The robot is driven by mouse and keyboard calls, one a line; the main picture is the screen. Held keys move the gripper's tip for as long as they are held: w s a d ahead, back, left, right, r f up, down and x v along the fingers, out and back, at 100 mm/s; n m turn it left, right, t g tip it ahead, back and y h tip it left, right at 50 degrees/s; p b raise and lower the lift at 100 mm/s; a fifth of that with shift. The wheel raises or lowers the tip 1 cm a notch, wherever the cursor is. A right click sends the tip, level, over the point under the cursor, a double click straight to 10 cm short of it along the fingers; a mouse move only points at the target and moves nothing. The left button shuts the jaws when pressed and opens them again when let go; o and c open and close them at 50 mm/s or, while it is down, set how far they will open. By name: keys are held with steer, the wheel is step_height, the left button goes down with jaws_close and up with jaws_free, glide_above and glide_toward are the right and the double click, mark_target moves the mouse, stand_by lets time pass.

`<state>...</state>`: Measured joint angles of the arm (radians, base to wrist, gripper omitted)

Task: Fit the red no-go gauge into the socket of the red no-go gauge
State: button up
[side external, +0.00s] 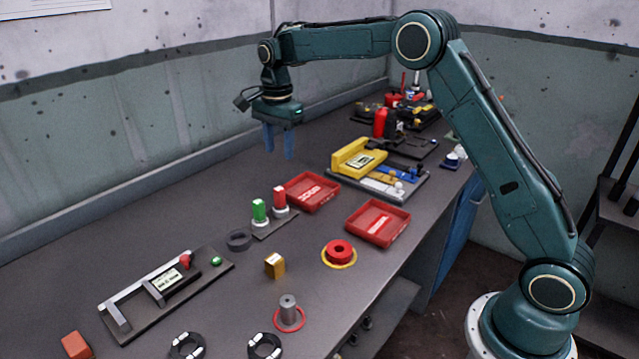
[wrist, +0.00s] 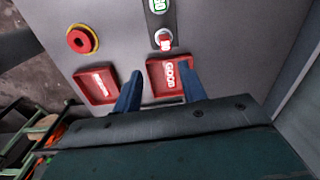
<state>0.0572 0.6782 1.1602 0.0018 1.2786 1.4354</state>
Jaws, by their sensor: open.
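The red no-go gauge (side external: 280,196) stands upright, red handle up with a white collar below, on a dark holder strip (side external: 268,230). The green gauge (side external: 259,210) stands beside it on the same strip. The red gauge's top (wrist: 165,43) also shows in the wrist view, above and between my fingers. Its socket is not clearly visible; I cannot tell how deep the gauge sits. My gripper (side external: 279,150) is open and empty, pointing down, high above the bench behind the gauges. Its two blue fingers (wrist: 161,75) are spread apart in the wrist view.
Two red trays, one labelled GOOD (wrist: 158,88) and another (wrist: 97,85), lie near the gauges. A yellow device (side external: 358,157) stands farther back.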

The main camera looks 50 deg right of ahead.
steer(key=s+a+r+n+t, duration=0.1)
steer(key=s+r+n, duration=0.4)
steer(key=s, duration=0.5)
steer(key=s+a+r+n+t, duration=0.15)
steer(key=s+r+n, duration=0.25)
steer(key=s+r, duration=0.45)
steer(key=s+f+n+t, duration=0.1)
steer(key=s+f+n, duration=0.2)
steer(key=s, duration=0.7)
steer(key=s+f+n+t, duration=0.2)
steer(key=s+n, duration=0.3)
steer(key=s, duration=0.5)
steer(key=shift+s+a+f, duration=0.15)
steer(key=shift+a+f, duration=0.25)
steer(key=shift+f, duration=0.25)
